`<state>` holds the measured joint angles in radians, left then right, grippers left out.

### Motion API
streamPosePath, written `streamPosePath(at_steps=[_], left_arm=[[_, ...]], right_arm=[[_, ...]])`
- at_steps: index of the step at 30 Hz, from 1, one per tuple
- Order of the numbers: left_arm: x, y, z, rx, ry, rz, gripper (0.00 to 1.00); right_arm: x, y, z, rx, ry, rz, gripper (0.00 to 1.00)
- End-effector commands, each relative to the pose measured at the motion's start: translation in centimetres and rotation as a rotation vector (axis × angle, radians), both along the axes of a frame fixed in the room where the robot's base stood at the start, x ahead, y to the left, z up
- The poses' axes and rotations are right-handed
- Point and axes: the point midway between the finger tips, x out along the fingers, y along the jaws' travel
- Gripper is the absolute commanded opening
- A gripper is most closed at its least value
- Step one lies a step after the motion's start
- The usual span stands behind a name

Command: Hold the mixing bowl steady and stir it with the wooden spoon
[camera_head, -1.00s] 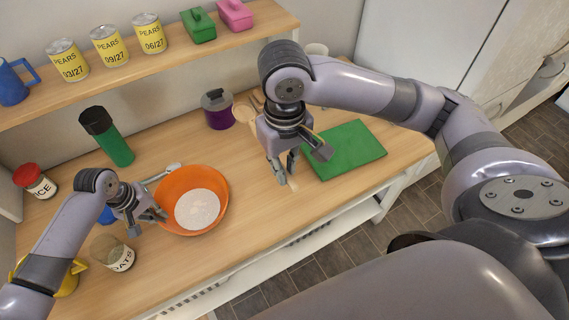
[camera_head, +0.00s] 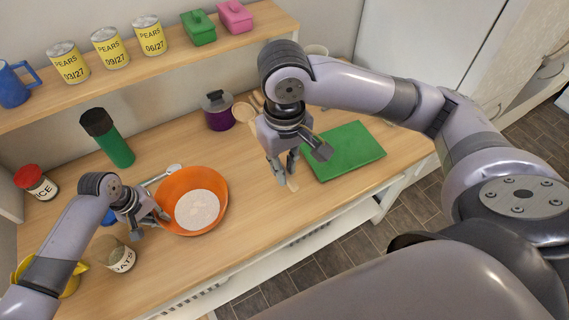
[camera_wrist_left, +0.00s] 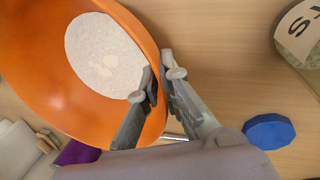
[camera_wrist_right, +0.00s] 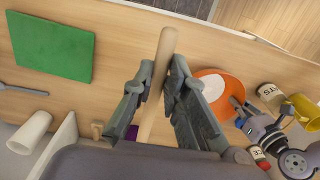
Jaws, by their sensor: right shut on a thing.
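The orange mixing bowl (camera_head: 211,224) stands upright on the counter with a pale, whitish content. My left gripper (camera_head: 158,213) is at its near-left rim. In the left wrist view, its fingers (camera_wrist_left: 160,76) straddle the bowl's rim (camera_wrist_left: 135,25), one inside and one outside; whether they press on it is unclear. My right gripper (camera_head: 283,172) is low over the counter to the right of the bowl, shut on the wooden spoon's handle (camera_wrist_right: 167,45). The handle's end sticks out past its fingers.
A green board (camera_head: 345,150) lies right of my right gripper. A purple jar (camera_head: 219,115), green bottle (camera_head: 112,145), oats jar (camera_head: 121,259), yellow vessel (camera_head: 72,283), red-lidded jar (camera_head: 38,186) and blue lid (camera_wrist_left: 268,130) stand around. A shelf with pear cans (camera_head: 110,50) runs behind.

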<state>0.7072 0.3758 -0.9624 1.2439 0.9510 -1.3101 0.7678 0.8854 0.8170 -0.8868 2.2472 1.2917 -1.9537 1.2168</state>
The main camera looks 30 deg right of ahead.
Motion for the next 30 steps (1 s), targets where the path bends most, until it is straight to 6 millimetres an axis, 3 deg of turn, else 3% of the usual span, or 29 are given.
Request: streamPosePath(at_steps=[9,20,23,30], left_arm=[[0.2,0.1,0.2,-0.001,-0.005,0.003,0.28],[0.3,0.2,0.6,-0.001,-0.007,0.004,0.28],[0.3,0.4,1.7,-0.004,-0.009,0.003,0.28],[0.1,1.7,6.6,-0.002,-0.011,0.003,0.28]], right_arm=[[0.0,0.0,0.0,0.0,0.0,0.0,0.0],[0.0,0.0,0.0,0.0,0.0,0.0,0.0],[0.0,0.0,0.0,0.0,0.0,0.0,0.0],[0.0,0.0,0.0,0.0,0.0,0.0,0.0]])
